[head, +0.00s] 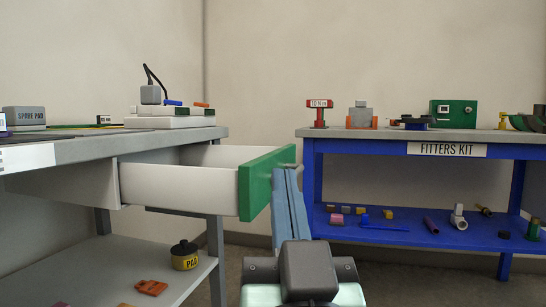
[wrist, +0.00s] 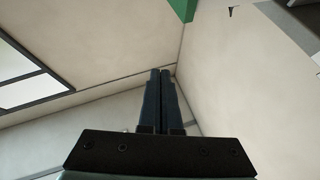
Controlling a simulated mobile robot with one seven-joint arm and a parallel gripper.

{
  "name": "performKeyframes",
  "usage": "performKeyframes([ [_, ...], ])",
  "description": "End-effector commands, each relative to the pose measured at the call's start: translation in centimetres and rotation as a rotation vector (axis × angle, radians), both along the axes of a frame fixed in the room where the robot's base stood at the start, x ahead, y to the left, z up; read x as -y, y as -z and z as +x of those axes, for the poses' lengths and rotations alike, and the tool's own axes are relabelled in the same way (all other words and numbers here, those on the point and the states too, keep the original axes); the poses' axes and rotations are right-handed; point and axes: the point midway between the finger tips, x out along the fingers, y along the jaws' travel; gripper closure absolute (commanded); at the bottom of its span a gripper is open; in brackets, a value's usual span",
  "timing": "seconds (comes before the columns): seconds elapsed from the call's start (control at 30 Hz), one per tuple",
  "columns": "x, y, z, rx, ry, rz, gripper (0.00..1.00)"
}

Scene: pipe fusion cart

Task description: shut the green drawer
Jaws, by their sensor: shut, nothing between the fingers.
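The green drawer (head: 258,180) stands open under the grey-topped bench on the left in the head view. It has a green front and white sides, and its front juts out to the right. A small grey handle shows near the top of the front, partly behind my fingers. My gripper (head: 286,170) is shut and empty, with its fingertips close beside the outer face of the green front. I cannot tell whether they touch it. In the wrist view my gripper (wrist: 160,72) shows its two fingers together, and a green corner (wrist: 183,8) shows at the top edge.
The left bench (head: 110,143) carries a spare pad box and a white unit with a cable. A yellow pad pot (head: 184,258) stands on its lower shelf. A blue bench (head: 400,142) labelled fitters kit stands at the right with several parts. Floor shows between the benches.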

Motion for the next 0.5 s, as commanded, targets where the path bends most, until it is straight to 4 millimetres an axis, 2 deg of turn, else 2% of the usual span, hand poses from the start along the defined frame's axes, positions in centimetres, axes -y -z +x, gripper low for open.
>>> performKeyframes([
  [0.03, 0.4, -1.3, 1.5, -0.064, -0.025, 0.022, 1.00],
  [0.2, 1.4, 0.4, 5.2, -0.259, -0.129, 0.117, 1.00],
  [0.33, 2.2, 1.9, 7.0, -0.398, -0.205, 0.208, 1.00],
  [0.5, 3.1, 3.6, 8.1, -0.561, -0.304, 0.348, 1.00],
])
